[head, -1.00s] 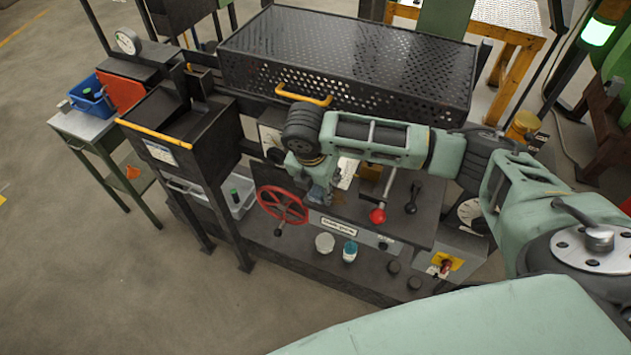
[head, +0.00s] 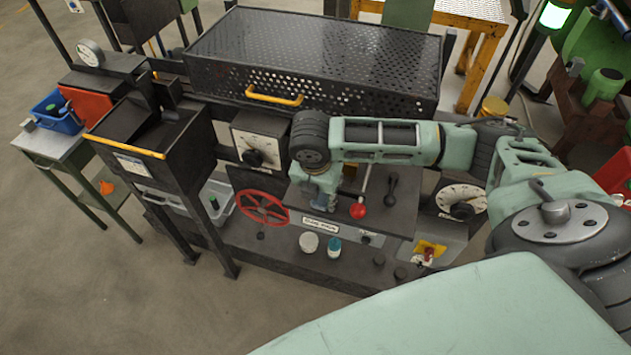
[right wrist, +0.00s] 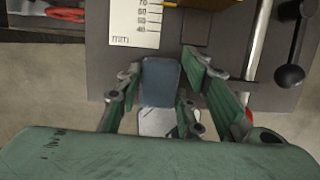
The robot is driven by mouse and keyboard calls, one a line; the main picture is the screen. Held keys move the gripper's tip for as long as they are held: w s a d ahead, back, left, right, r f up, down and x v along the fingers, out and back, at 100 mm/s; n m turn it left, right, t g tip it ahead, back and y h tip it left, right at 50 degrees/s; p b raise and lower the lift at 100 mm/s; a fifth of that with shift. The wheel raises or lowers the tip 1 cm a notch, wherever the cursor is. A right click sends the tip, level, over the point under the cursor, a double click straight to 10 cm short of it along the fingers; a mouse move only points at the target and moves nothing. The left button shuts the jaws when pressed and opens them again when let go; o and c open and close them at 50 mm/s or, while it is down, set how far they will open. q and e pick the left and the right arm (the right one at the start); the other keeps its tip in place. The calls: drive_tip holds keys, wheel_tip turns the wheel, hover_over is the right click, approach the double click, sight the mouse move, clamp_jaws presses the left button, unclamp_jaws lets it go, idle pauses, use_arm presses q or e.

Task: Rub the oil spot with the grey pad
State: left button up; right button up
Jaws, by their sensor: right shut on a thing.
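My right gripper (head: 322,197) hangs over the left part of the dark sloping desk (head: 393,220) of the furnace, left of the red-knobbed lever. In the right wrist view, its green-lined fingers (right wrist: 165,88) stand on either side of a blue-grey pad (right wrist: 161,82) and are shut on it. The dark desk lies behind the pad there; I cannot tell whether the pad touches it. I cannot make out the oil spot for sure; the gripper and pad may cover it. My left gripper is not in view.
A red ball-knobbed lever (head: 358,210) and a black lever (head: 390,190) stand right of the gripper. A red handwheel (head: 262,207) is at left. A perforated black cover (head: 315,55) rises behind.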

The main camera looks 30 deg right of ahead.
drive_tip(key=shift+s+d+f, duration=0.2)
drive_tip(key=shift+s+d, duration=0.05)
drive_tip(key=shift+s, duration=0.05)
drive_tip(key=shift+w+d+r, duration=0.1)
drive_tip(key=shift+w+r, duration=0.1)
drive_tip(key=shift+r, duration=0.35)
drive_tip(key=shift+o, duration=0.2)
drive_tip(key=r, duration=0.4)
drive_tip(key=shift+s+d, duration=0.1)
drive_tip(key=shift+s, duration=0.15)
drive_tip(key=shift+r, duration=0.65)
drive_tip(key=shift+w+r, duration=0.1)
drive_tip(key=shift+r, duration=1.4)
